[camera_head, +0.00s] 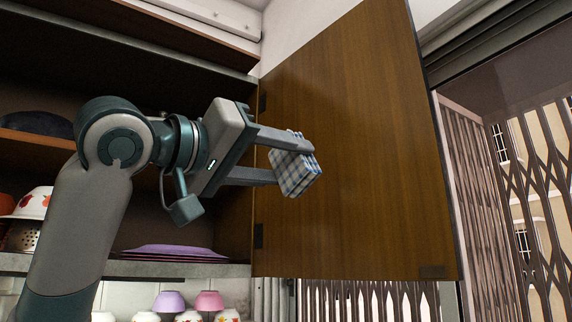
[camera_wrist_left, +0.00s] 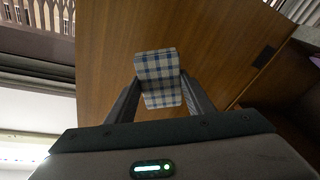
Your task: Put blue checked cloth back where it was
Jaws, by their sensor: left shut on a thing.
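The blue checked cloth (camera_head: 295,172) is a small folded block with a blue and white check. My left gripper (camera_head: 297,166) is shut on it and holds it in the air, in front of the open wooden cabinet door (camera_head: 350,130). In the left wrist view the cloth (camera_wrist_left: 158,72) sits between the two fingers of my left gripper (camera_wrist_left: 158,92), with the door's brown face behind it. My right gripper is in neither view.
An open cabinet is at the left, with a purple plate stack (camera_head: 172,252) on its shelf (camera_head: 150,269) and patterned bowls (camera_head: 33,203) at the far left. Pink and purple cups (camera_head: 208,301) stand lower down. A folding metal gate (camera_head: 530,180) is at the right.

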